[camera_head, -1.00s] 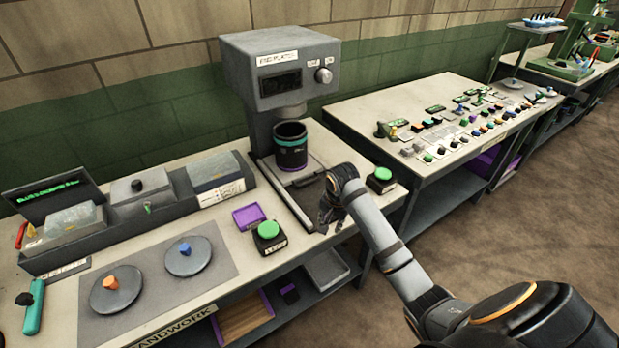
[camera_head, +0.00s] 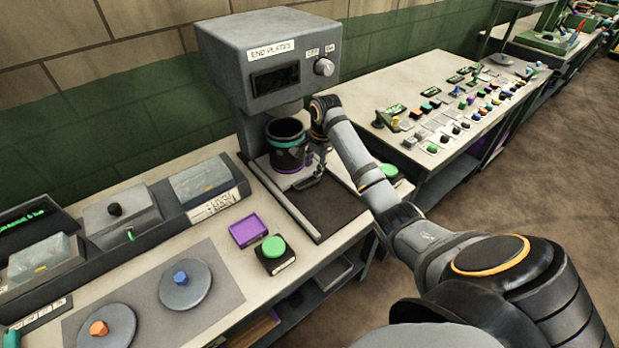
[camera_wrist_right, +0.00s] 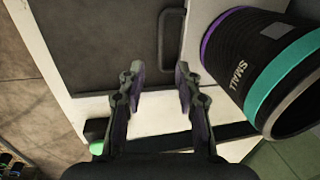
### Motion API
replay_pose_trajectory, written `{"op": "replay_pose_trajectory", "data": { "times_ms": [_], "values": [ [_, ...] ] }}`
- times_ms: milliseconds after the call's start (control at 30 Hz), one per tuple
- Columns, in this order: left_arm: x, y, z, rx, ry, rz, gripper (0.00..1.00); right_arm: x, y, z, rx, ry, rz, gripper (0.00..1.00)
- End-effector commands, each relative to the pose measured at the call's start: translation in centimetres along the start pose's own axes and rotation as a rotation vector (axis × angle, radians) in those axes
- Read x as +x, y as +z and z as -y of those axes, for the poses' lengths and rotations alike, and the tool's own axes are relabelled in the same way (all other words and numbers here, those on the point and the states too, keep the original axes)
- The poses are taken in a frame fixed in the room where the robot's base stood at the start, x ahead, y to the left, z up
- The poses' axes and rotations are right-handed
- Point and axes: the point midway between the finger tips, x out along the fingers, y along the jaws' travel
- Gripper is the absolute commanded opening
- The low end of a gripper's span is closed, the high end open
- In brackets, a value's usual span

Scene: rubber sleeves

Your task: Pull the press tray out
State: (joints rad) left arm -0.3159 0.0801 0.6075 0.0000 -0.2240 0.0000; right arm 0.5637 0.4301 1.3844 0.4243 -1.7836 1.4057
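The press tray (camera_head: 290,182) is a pale plate low in the grey press (camera_head: 265,70), with a dark bar handle (camera_head: 309,182) on its front edge. A black cup (camera_head: 287,158) with a teal band stands on it. My right gripper (camera_head: 319,158) is just right of the cup, above the handle. In the right wrist view the gripper (camera_wrist_right: 160,75) is open and empty, fingers pointing towards the handle (camera_wrist_right: 166,40). The cup (camera_wrist_right: 250,65), marked SMALL, is close to the right finger. I see no contact with the handle. My left gripper is out of view.
The dark press bed (camera_head: 322,208) is clear in front of the tray. Green buttons stand at its left (camera_head: 274,247) and right (camera_head: 388,172). A purple dish (camera_head: 244,230) lies beside the bed. A second table (camera_head: 440,90) with small parts stands at the right.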

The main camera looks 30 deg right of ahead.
Motion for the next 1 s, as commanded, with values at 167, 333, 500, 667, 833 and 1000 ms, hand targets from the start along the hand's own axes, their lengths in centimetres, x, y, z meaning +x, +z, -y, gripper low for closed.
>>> {"op": "replay_pose_trajectory", "data": {
  "times_ms": [167,333,500,667,833,1000],
  "values": [
    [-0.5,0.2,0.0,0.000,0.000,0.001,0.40,4.0,0.1,-0.1,0.000,0.004,0.003,0.34],
    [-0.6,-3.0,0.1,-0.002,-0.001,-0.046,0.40,6.9,0.1,-0.1,0.000,0.002,0.002,0.34],
    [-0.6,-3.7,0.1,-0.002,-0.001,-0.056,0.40,8.1,0.1,-0.1,-0.001,0.001,0.000,0.34],
    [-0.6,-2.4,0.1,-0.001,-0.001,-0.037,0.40,8.3,0.0,-0.1,-0.001,0.000,-0.001,0.34],
    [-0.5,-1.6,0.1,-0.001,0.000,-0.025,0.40,8.2,0.0,-0.1,-0.001,0.000,-0.001,0.23],
    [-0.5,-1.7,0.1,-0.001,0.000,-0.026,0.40,8.2,0.0,-0.1,-0.001,0.000,-0.001,0.00]
  ]
}}
